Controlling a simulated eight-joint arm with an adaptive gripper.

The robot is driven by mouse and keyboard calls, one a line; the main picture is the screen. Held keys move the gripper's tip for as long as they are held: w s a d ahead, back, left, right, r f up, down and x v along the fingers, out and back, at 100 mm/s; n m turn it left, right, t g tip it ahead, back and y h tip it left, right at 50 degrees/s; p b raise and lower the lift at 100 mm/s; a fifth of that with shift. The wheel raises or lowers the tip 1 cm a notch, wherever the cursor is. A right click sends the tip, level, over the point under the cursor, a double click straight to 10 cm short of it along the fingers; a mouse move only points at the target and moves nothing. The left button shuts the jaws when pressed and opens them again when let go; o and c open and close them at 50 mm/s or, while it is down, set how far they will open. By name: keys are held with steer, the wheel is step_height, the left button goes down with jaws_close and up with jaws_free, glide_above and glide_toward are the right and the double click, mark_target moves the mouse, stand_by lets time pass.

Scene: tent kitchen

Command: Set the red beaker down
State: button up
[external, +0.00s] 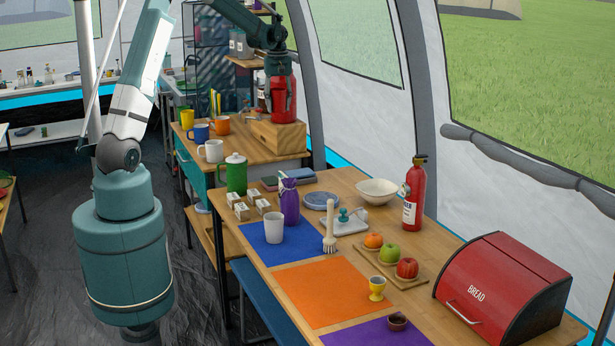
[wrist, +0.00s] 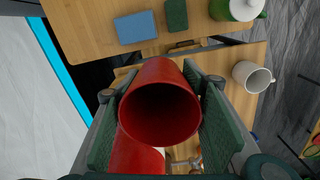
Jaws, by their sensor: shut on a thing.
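The red beaker (wrist: 160,112) is between the two green finger pads of my gripper (wrist: 160,130) in the wrist view, with its open mouth facing the camera. In the external view my gripper (external: 282,97) points down and is shut on the beaker (external: 283,107), over the wooden block (external: 279,134) on the far table. I cannot tell whether the beaker touches the block. A second red thing (wrist: 134,158) shows below the beaker in the wrist view, partly hidden.
Yellow, blue, orange and white mugs (external: 211,151) stand left of the block on the far table (external: 232,155). The near table holds a green lidded mug (external: 236,176), a purple bottle (external: 290,203), coloured mats, a fire extinguisher (external: 414,194) and a bread box (external: 502,290). The orange mat (external: 322,293) is mostly clear.

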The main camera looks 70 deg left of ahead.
steer(key=w+d+m+b, duration=0.2)
steer(key=w+d+m, duration=0.1)
steer(key=d, duration=2)
steer(key=w+d+m+b, duration=0.1)
steer(key=w+d+m, duration=0.1)
steer(key=d, duration=2.1)
steer(key=s+d+m+b, duration=0.15)
steer(key=s+d, duration=0.45)
steer(key=d, duration=0.6)
steer(key=s+d+f+m+b, duration=0.1)
steer(key=s+d+m, duration=0.1)
steer(key=s+d, duration=0.75)
steer(key=s+d+m+b, duration=0.15)
steer(key=s+d, duration=0.25)
steer(key=d, duration=1)
step_height(320, 180, down, 19)
steer(key=shift+m+p, duration=0.4)
steer(key=shift+r, duration=0.1)
steer(key=shift+f+b, duration=0.75)
steer(key=shift+f, duration=2.35)
